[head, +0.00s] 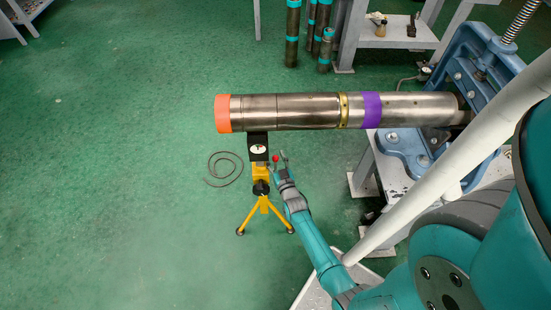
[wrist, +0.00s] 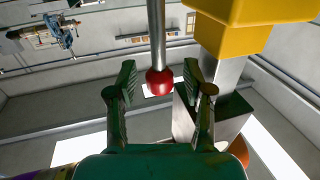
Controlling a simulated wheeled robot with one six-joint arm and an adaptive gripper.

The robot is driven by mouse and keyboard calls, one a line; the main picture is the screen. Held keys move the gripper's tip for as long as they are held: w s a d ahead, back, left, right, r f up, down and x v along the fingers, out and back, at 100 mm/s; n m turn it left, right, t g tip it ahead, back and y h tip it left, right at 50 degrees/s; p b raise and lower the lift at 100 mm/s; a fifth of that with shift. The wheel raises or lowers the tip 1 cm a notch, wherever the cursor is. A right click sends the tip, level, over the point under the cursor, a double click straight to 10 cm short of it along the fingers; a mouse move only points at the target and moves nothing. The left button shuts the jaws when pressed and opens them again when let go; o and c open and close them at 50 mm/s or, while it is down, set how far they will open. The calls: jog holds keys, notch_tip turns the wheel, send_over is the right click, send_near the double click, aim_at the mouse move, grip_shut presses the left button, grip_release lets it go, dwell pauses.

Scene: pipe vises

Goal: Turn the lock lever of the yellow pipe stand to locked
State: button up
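The yellow pipe stand (head: 262,205) stands on the floor on its tripod legs, under the left part of the metal pipe (head: 300,110). Its lock lever shows in the wrist view as a straight metal rod (wrist: 156,35) ending in a red ball knob (wrist: 159,82). The knob (head: 275,158) is a small red dot beside the stand's head in the head view. My gripper (head: 279,164) is at the right side of the stand's head. Its fingers are spread, with the knob between the fingertips and visible gaps on both sides. A dial (head: 258,149) on the stand is too small to read.
The pipe has an orange end (head: 222,113) and a purple band (head: 371,110); its right end is at a blue vise (head: 475,80). A cable loop (head: 225,169) lies left of the stand. Green floor is clear at the left.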

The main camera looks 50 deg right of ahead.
grip_shut()
